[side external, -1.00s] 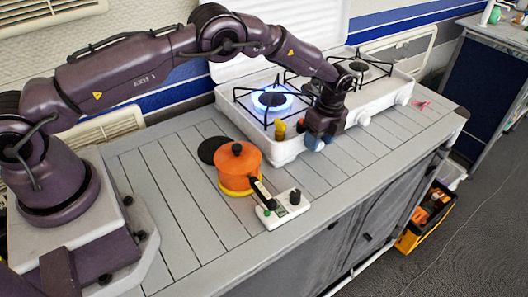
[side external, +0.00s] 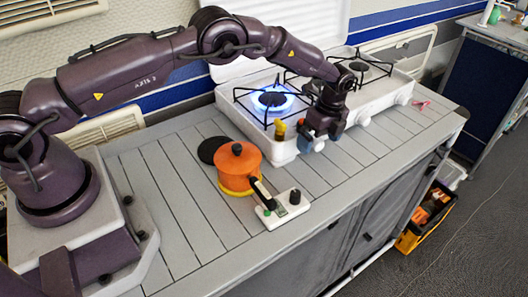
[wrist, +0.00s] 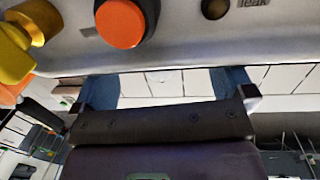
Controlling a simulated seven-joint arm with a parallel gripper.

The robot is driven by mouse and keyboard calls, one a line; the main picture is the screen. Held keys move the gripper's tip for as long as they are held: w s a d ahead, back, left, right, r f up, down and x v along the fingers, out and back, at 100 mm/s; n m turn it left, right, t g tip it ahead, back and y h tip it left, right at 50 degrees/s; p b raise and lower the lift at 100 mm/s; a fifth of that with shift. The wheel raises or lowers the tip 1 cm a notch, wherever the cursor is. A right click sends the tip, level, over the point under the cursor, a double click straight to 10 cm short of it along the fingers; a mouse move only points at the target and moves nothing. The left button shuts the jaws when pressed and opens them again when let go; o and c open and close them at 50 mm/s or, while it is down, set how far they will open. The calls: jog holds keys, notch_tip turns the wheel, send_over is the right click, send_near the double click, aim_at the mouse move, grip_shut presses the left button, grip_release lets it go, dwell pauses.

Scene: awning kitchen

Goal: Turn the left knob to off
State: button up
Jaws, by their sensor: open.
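The stove (side external: 285,150) stands on the counter, and blue flame (side external: 272,101) burns on its left burner. In the wrist view its front panel has an orange-faced round knob (wrist: 120,23) at upper left centre and a darker knob (wrist: 214,8) to the right, cut by the frame edge. My gripper (side external: 320,140) is in front of the stove; its blue fingers are spread and empty. In the wrist view the gripper (wrist: 168,87) is below the orange knob, apart from it. The side view hides that knob; I cannot tell its exact setting.
A yellow piece (side external: 280,130) is at the stove's left front; it also shows in the wrist view (wrist: 15,50). The counter's front strip (side external: 350,165) is clear.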

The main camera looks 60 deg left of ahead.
jog(key=shift+w+d+r, duration=0.1)
jog(key=shift+w+r, duration=0.05)
jog(key=shift+r, duration=1.6)
jog(key=shift+w+d+r, duration=0.1)
jog(key=shift+r, duration=1.65)
